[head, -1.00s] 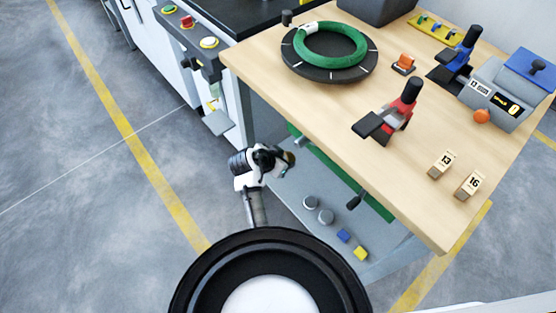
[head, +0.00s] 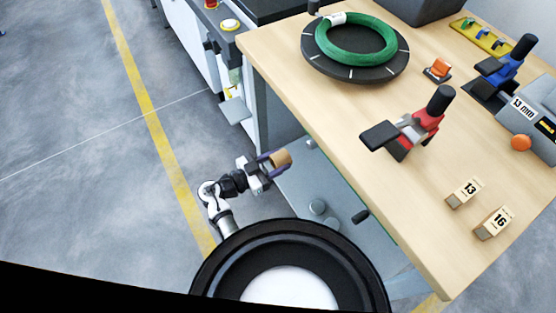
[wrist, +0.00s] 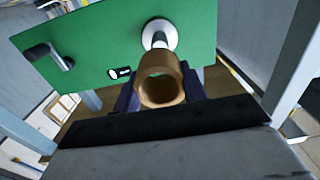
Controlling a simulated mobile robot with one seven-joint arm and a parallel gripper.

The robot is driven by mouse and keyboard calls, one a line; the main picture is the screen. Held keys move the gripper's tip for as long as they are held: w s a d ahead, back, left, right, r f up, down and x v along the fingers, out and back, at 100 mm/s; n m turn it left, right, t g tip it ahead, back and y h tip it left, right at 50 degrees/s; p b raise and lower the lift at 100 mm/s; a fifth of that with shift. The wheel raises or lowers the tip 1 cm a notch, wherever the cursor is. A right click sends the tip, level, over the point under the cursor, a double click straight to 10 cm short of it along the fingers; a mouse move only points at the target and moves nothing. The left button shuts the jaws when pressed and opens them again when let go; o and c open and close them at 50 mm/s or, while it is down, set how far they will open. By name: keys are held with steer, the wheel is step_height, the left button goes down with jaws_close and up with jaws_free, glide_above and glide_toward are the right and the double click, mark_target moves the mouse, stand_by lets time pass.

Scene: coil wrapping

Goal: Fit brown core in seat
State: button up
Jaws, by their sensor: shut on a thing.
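The brown core (head: 282,158) is a short hollow cylinder, held beside the bench and below its top in the head view. My gripper (head: 274,163) is shut on it. In the wrist view the core (wrist: 160,66) sits between the dark purple fingers, its open near end facing the camera. Just beyond it is a round silver seat (wrist: 168,30) with a central stub, on a green panel (wrist: 105,38). The core's far end overlaps the stub in the picture. I cannot tell whether they touch or whether the core is on it.
A black handle (wrist: 45,52) stands out from the green panel. Grey bench legs flank it. The wooden top (head: 340,130) overhangs, carrying a green coil (head: 352,57) on a black turntable (head: 354,75), a red clamp tool (head: 415,125) and blocks marked 13 (head: 464,193) and 16 (head: 492,223).

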steer(key=shift+f+b, duration=0.2)
steer(key=shift+b, duration=0.4)
steer(key=shift+b+x, duration=0.6)
steer(key=shift+x, duration=2.3)
steer(key=shift+r, duration=0.2)
steer(key=shift+b, duration=1.25)
steer(key=shift+b+x, duration=1.4)
steer(key=shift+x, duration=2.25)
steer(key=o, duration=1)
steer(key=shift+o, duration=0.2)
steer(key=shift+a, duration=0.1)
